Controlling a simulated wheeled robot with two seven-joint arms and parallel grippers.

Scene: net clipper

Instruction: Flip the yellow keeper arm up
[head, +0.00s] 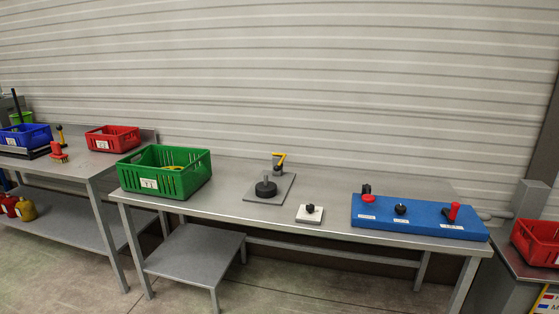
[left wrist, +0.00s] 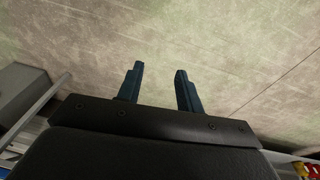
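The yellow keeper arm (head: 280,155) sits on top of a short dark post at the back of a grey plate (head: 258,198) on the middle table. It looks bent, with one part roughly level and one part slanting down; its exact pose is too small to tell. A black round part (head: 266,188) with an upright pin stands on the same plate, in front of the post. My left gripper (left wrist: 158,76) shows in the left wrist view with its two fingers apart and nothing between them, above the bare floor. Neither gripper shows in the head view.
A green crate (head: 136,181) stands left of the plate. A white block with a black knob (head: 310,213) and a blue panel with red and black controls (head: 432,229) stand to its right. A low grey stool (head: 195,256) is under the table's left front. Floor in front is clear.

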